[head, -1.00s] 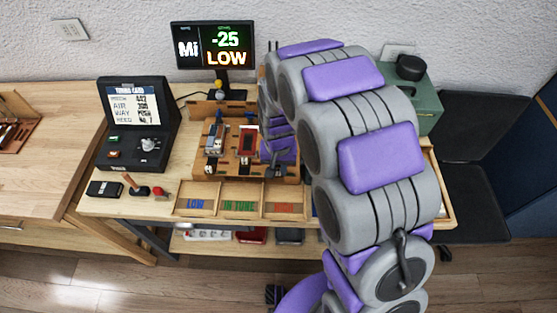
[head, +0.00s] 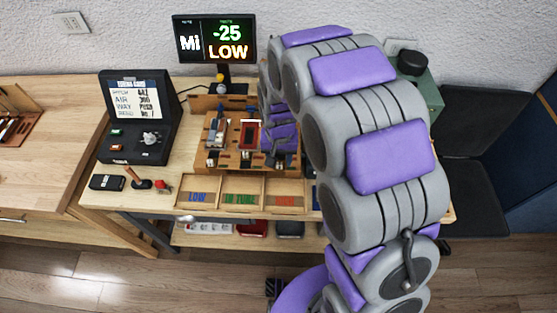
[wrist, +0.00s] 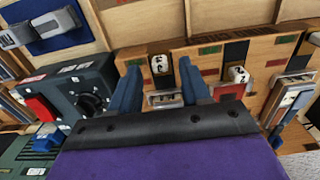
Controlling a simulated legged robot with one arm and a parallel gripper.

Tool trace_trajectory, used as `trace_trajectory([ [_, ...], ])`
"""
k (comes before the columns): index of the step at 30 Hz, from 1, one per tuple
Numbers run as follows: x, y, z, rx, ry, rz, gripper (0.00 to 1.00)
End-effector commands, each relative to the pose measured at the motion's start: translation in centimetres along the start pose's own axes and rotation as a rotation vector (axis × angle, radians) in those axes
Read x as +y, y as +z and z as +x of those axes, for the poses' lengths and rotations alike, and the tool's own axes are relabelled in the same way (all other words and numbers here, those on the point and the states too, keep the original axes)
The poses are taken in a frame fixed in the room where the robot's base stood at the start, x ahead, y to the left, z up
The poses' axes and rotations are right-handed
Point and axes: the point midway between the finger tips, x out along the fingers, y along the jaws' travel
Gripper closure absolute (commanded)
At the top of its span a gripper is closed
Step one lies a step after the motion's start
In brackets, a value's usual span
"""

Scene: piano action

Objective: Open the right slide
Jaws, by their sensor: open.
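The wooden piano action block (head: 243,162) stands in the middle of the bench. In the head view its left slide (head: 215,132) and red middle slide (head: 249,136) show; the right slide is hidden behind my arm. In the wrist view, seen from the other way round, a metal slide (wrist: 164,99) that appears to be the right one lies between my fingers. My gripper (wrist: 157,72) is open, with one blue finger on each side of the slide. I cannot tell whether they touch it.
A dark control box with a red switch (wrist: 68,100) is close to the left finger in the wrist view. Bins marked LOW (head: 197,196) and others line the bench front. The monitor (head: 214,40) reads -25 LOW. A tuning card console (head: 138,125) stands left.

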Motion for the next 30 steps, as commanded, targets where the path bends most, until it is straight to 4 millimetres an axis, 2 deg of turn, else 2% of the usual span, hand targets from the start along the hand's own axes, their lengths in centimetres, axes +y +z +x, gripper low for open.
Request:
trace_trajectory([
  [1,-0.1,-0.2,-1.4,0.007,-0.002,0.0,0.53],
  [6,-0.1,-0.2,-5.3,0.009,-0.002,0.0,0.53],
  [15,-0.2,-0.2,-11.6,0.005,-0.001,0.0,0.53],
  [18,-0.3,-0.2,-13.1,0.004,-0.001,0.0,0.53],
  [24,-0.2,-0.1,-14.5,0.0,0.001,0.0,0.53],
  [30,-0.2,-0.1,-14.7,-0.001,0.001,0.0,0.53],
])
